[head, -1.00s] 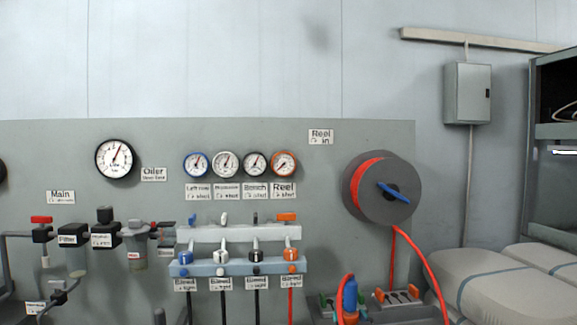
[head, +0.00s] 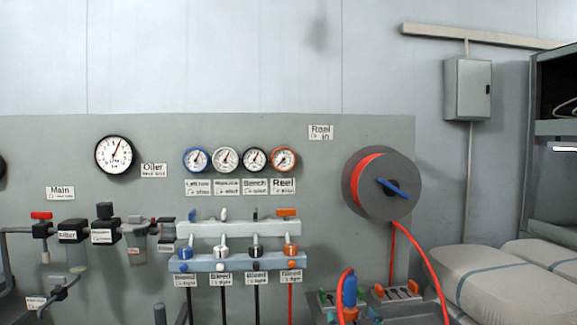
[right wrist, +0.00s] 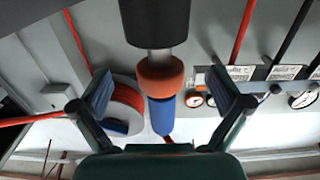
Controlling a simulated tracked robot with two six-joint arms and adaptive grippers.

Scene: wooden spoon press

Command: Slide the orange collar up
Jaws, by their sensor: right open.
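The orange collar (right wrist: 160,76) shows in the right wrist view as a rounded ring on a metal stem, between a black cylinder (right wrist: 152,20) and a blue body (right wrist: 162,116). My right gripper (right wrist: 160,90) is open, with one finger on each side of the collar and blue body in that picture. Gaps show on both sides, and I cannot tell the depth between fingers and collar. In the head view a blue fitting (head: 349,289) stands at the bottom with orange below it, cut by the picture edge. My left gripper is not in view.
A hose reel (head: 382,184) hangs on the grey panel (head: 60,145), its red hose (head: 432,270) running down near the blue fitting. An orange-handled rack (head: 397,290) stands right of that fitting. Valves and a manifold (head: 210,264) lie left; light grey bundles (head: 490,290) lie right.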

